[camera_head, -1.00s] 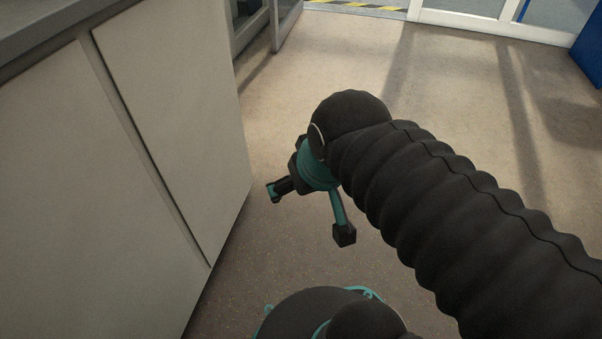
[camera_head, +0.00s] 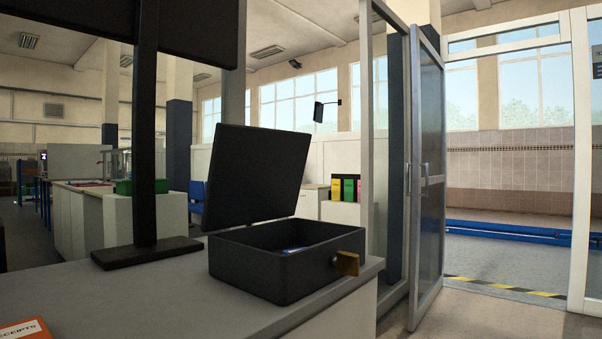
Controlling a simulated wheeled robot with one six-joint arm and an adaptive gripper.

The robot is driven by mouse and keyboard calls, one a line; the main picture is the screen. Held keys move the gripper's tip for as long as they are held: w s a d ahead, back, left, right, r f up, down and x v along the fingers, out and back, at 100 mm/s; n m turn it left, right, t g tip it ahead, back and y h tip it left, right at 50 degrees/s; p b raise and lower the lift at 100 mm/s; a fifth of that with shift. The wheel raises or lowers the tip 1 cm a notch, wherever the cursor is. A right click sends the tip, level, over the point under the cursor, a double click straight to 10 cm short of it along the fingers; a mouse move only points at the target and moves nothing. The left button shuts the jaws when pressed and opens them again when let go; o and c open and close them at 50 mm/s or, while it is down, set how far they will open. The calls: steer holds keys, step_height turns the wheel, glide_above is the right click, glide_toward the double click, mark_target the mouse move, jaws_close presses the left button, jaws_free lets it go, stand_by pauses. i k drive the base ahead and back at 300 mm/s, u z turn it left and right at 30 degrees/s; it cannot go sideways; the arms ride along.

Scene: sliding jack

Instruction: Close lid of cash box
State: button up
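The black cash box (camera_head: 275,276) sits on the grey counter near its right end. Its lid (camera_head: 255,175) stands open, tilted up at the back left of the box. A brass-coloured latch or lock piece (camera_head: 346,263) sticks out from the box's right side.
A black monitor stand (camera_head: 146,180) rises from the counter (camera_head: 150,300) left of the box. An orange item marked "RECEIPTS" (camera_head: 25,329) lies at the lower left. An open glass door (camera_head: 427,170) stands to the right, beyond the counter's end.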

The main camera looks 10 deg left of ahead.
mark_target(255, 174)
steer(key=z, duration=0.3)
steer(key=i, duration=3.8)
steer(key=z, duration=3.7)
steer(key=k, duration=2.4)
steer(key=z, duration=1.85)
